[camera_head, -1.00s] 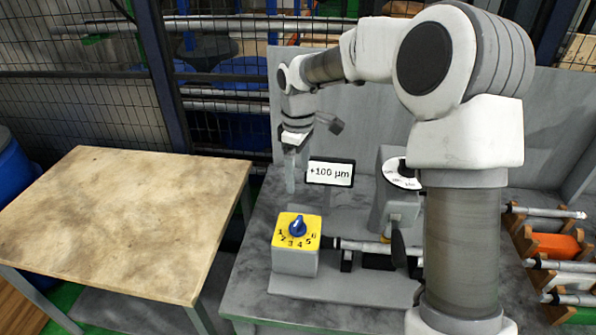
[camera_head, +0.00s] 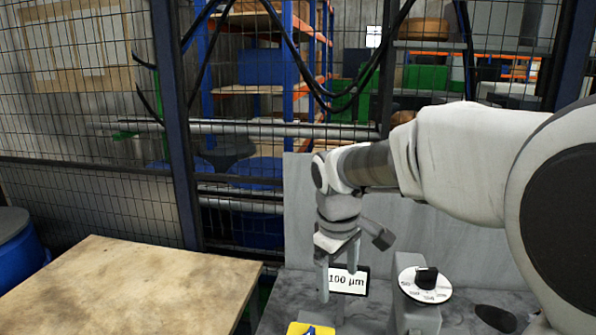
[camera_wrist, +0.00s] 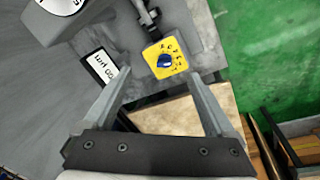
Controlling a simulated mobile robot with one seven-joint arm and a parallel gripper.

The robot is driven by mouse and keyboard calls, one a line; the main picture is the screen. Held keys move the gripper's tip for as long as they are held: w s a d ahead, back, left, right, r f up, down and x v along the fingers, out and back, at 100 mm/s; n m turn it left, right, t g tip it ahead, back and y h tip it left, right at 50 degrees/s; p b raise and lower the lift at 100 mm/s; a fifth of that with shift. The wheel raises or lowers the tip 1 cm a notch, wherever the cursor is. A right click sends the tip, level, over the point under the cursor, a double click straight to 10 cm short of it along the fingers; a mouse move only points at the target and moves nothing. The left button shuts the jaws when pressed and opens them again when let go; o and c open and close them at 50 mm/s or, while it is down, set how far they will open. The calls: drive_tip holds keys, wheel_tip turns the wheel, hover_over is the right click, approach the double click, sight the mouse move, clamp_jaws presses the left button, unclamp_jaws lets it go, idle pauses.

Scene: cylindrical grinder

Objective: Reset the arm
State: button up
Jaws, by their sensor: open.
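My gripper (camera_head: 338,275) hangs pointing down at the end of my arm in the head view, in front of the grey back panel (camera_head: 300,200). Its two fingers are apart with nothing between them. The wrist view also shows my gripper (camera_wrist: 157,75) open and empty, above the machine. A small display (camera_head: 350,282) reading 100 µm stands behind the fingers, its left edge hidden by one. It also shows in the wrist view (camera_wrist: 100,66). A yellow selector box with a blue knob (camera_wrist: 165,60) lies beyond the fingertips; only its top edge (camera_head: 308,329) shows in the head view.
A wooden-topped table (camera_head: 130,300) stands at left, with a blue barrel (camera_head: 18,250) beside it. A white dial with a black knob (camera_head: 425,285) is right of the display. A mesh fence (camera_head: 90,190) runs behind.

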drive_tip(key=s+d+r+m+t, duration=0.1)
drive_tip(key=s+d+m, duration=0.1)
drive_tip(key=s, duration=0.4)
drive_tip(key=s+d+r+m+t, duration=0.1)
drive_tip(key=s+d+m, duration=0.1)
drive_tip(key=s+m, duration=0.2)
drive_tip(key=s+d+r+m+t+y, duration=0.1)
drive_tip(key=s+d+m, duration=0.1)
drive_tip(key=s, duration=0.7)
drive_tip(key=shift+s+d+m+t, duration=0.25)
drive_tip(key=shift+s+m+t, duration=0.15)
drive_tip(key=shift+m, duration=0.1)
drive_tip(key=shift+w, duration=0.1)
drive_tip(key=n+g+b, duration=0.6)
drive_tip(key=n+b, duration=0.1)
drive_tip(key=n, duration=0.6)
hover_over(310, 333)
wheel_tip(310, 333, down, 12)
wheel_tip(310, 333, down, 17)
drive_tip(key=shift+b, duration=0.6)
